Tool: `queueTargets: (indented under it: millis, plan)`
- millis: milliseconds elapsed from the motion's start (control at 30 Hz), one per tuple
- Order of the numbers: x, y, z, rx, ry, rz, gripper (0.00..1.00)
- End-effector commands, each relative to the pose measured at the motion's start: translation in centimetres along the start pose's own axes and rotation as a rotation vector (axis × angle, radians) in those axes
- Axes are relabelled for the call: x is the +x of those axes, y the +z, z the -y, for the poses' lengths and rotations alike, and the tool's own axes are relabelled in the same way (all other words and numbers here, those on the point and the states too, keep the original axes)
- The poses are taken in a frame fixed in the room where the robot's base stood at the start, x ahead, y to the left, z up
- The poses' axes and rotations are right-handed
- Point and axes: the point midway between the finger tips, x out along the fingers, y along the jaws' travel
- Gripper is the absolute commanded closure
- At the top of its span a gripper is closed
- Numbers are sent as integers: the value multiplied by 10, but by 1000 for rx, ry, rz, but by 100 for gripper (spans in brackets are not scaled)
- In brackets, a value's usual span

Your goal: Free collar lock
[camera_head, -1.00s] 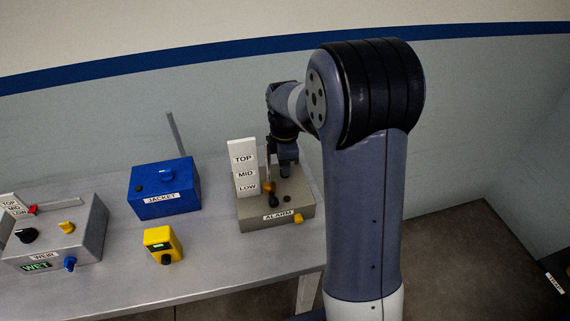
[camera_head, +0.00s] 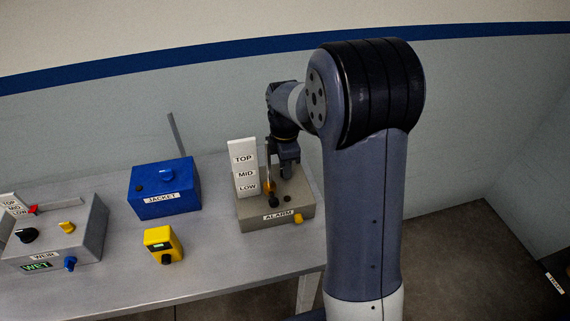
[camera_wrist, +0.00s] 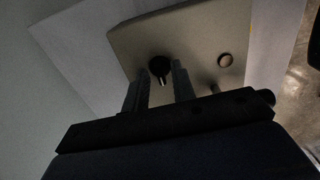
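The grey ALARM box (camera_head: 250,214) stands on the bench below my gripper (camera_head: 288,172). An upright post on its top carries an orange collar (camera_head: 268,186) with a dark knob (camera_head: 273,201) below it, beside a white TOP/MID/LOW plate (camera_head: 242,157). In the wrist view, my gripper (camera_wrist: 165,76) has its two fingers apart, pointing at the box top (camera_wrist: 195,35). A black round knob with a pale pointer (camera_wrist: 160,66) shows between the fingertips; contact cannot be told. Which head-view part this knob is, I cannot tell.
A yellow knob (camera_head: 298,218) sits on the ALARM box front. Left of it are the blue JACKET box (camera_head: 178,180), a small yellow device (camera_head: 160,236) and the grey WEIR box (camera_head: 85,242). The bench (camera_head: 222,262) is bare in front.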

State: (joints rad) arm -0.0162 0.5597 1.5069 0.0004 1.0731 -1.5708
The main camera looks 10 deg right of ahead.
Motion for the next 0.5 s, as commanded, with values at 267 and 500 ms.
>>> queueTargets:
  millis: [267,500]
  plan:
    - [0,0,0,1,-1,0,71]
    - [-27,0,-1,1,4,0,71]
